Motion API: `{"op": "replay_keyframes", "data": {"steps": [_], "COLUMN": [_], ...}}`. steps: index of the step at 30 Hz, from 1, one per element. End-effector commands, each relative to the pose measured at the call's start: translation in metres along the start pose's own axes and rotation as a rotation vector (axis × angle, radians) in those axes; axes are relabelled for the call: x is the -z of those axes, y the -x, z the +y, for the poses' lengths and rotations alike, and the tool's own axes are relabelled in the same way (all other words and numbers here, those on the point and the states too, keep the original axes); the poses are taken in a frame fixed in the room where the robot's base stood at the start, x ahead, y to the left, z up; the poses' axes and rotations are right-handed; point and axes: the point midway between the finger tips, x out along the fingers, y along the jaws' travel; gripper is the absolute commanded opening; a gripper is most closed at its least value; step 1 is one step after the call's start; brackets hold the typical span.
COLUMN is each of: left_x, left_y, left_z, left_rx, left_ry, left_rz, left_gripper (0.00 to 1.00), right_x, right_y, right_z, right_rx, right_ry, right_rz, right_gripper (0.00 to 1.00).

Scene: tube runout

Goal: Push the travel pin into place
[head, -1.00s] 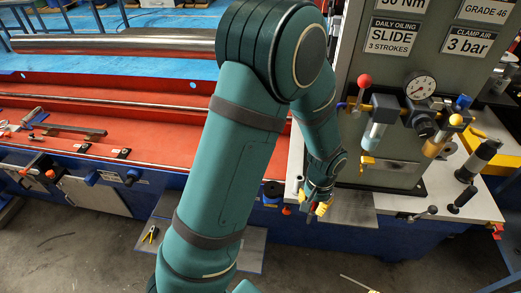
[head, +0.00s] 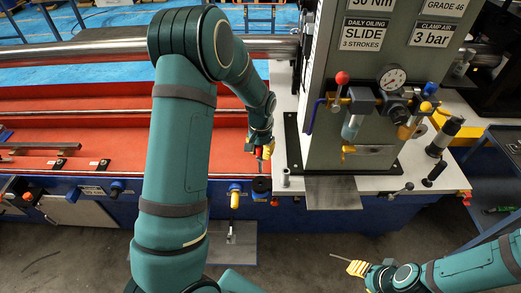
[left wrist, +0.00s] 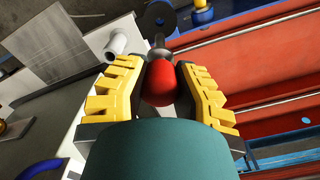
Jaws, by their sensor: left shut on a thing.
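My left gripper (left wrist: 160,92) is shut on the red round head of the travel pin (left wrist: 158,84), between its yellow fingers. A metal shaft runs from the head toward a black round collar (left wrist: 159,18) in the left wrist view. In the head view my left gripper (head: 264,150) is at the left edge of the white machine top, with the red pin (head: 259,155) just above the black collar (head: 262,185). I cannot tell whether the shaft tip is in the collar. My right gripper (head: 357,268) is low at the right, above the floor; its jaw opening is unclear.
A short grey post (head: 286,178) stands close beside the collar and also shows in the left wrist view (left wrist: 117,43). The grey-green cabinet (head: 350,125) with gauge and valves rises to the right. The red machine bed (head: 100,125) lies left.

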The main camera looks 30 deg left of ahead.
Motion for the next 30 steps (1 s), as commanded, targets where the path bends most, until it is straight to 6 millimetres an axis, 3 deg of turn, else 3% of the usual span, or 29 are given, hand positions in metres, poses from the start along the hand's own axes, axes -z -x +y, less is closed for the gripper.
{"op": "replay_keyframes", "data": {"steps": [8, 22, 30], "left_x": [0.000, 0.000, 0.000], "left_y": [-0.008, -0.048, -0.058], "left_z": [0.000, 0.000, 0.000], "left_rx": [0.000, 0.000, 0.000], "left_ry": [0.001, 0.001, 0.001], "left_rz": [0.001, 0.002, 0.002], "left_gripper": [0.00, 0.00, 0.00], "right_x": [-0.001, -0.009, -0.013], "right_y": [-0.007, -0.036, -0.042], "right_z": [0.003, 0.013, 0.015], "right_rx": [-0.001, -0.004, -0.003], "right_ry": [0.000, 0.003, 0.006], "right_rz": [-0.001, -0.011, -0.020], "right_gripper": [0.47, 0.47, 0.47]}}
